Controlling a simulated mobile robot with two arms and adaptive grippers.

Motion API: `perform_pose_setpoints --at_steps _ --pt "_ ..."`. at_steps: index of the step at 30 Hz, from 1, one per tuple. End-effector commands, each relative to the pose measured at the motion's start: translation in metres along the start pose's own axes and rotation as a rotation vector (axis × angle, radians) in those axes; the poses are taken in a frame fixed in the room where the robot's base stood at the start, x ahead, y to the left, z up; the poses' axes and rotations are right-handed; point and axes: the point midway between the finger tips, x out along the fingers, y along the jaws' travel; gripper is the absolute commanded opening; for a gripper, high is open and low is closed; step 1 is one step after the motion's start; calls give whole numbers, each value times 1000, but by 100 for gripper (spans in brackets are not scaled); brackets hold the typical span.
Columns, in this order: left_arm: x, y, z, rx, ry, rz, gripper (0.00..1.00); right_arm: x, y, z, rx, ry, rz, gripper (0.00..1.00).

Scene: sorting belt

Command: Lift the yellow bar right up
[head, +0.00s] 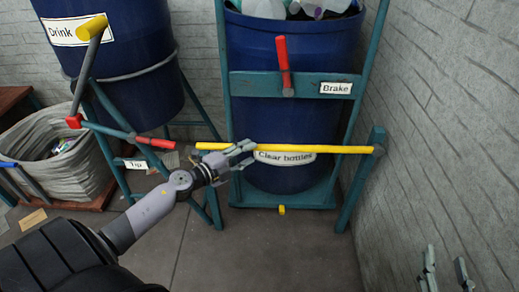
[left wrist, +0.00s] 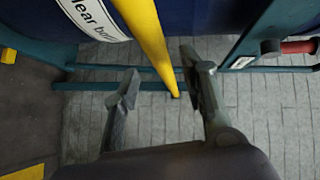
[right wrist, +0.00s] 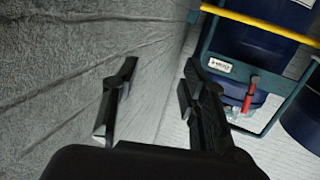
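The yellow bar (head: 330,149) lies level across the front of the blue "Clear bottles" bin, with its right end at a teal post. My left gripper (head: 246,153) is at the bar's left part in the head view. In the left wrist view the yellow bar (left wrist: 147,35) passes between the open fingers of the left gripper (left wrist: 162,82), with gaps on both sides. My right gripper (head: 446,270) is open and empty at the lower right, near the wall. The right wrist view shows its fingers (right wrist: 155,85) apart and the yellow bar (right wrist: 262,24) away from them.
The blue bin (head: 290,105) stands in a teal frame with a red brake lever (head: 284,65). At the left are a blue "Drink" bin (head: 115,35), a red-handled tip lever (head: 155,142) and a grey basket (head: 62,175). The grey wall (head: 450,130) bounds the right side.

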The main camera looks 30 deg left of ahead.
Motion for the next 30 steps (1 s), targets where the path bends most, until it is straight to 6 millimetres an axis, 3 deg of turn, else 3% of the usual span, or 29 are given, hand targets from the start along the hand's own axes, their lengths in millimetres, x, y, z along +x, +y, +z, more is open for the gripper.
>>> perform_pose_setpoints --at_steps 6,12,24,30 --pt "35 0 0 0 0 -2 40 2 -3 -17 2 95 -6 40" --pt "52 1 0 -1 0 0 40 1 -4 -29 3 159 -9 40" --pt "57 0 0 0 0 0 39 1 -5 -33 3 177 -10 40" --pt "56 0 0 0 0 0 26 1 -5 -33 4 176 -11 40"
